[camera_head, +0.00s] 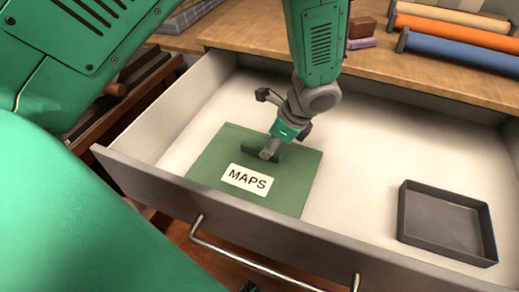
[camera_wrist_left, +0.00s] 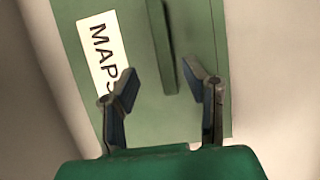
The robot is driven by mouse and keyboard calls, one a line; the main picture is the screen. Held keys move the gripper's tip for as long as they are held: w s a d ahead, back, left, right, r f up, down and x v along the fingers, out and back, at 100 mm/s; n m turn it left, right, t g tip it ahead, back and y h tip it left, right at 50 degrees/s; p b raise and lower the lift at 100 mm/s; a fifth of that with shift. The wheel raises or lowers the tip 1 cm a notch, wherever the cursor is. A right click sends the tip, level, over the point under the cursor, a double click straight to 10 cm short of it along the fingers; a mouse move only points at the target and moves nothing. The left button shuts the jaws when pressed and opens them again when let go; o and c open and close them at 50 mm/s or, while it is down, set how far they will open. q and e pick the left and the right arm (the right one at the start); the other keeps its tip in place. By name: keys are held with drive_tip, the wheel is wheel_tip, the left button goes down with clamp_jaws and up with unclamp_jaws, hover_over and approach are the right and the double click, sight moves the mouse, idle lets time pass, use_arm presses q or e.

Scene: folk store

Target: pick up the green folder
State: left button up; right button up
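The green folder (camera_head: 221,159) lies flat in the open drawer and has a white "MAPS" label and a raised dark green grip strip (camera_head: 291,154). The folder also shows in the left wrist view (camera_wrist_left: 150,115), with its strip (camera_wrist_left: 162,45) running toward the space between the fingers. My left gripper (camera_head: 271,148) points down over the folder, close to the strip. In the left wrist view its two fingers (camera_wrist_left: 163,77) stand apart with nothing clamped between them. Whether a finger touches the folder, I cannot tell. My right gripper does not show clearly in either view.
The pale drawer has a front panel (camera_head: 150,178) with a metal handle (camera_head: 270,266). A dark empty tray (camera_head: 445,217) sits at its right. Orange (camera_head: 458,33) and blue (camera_head: 460,52) rolls lie on the wooden counter (camera_head: 405,75) behind. The drawer floor between folder and tray is clear.

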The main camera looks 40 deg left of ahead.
sight(262, 149)
use_arm(q)
drive_tip(key=a+f, duration=0.1)
drive_tip(key=f, duration=0.1)
drive_tip(key=a+f+b, duration=0.1)
drive_tip(key=a+f, duration=0.1)
drive_tip(key=shift+a+f, duration=0.15)
drive_tip(key=shift+a, duration=0.2)
drive_tip(key=shift+d, duration=0.25)
drive_tip(key=c, duration=0.6)
drive_tip(key=shift+d, duration=0.25)
clamp_jaws()
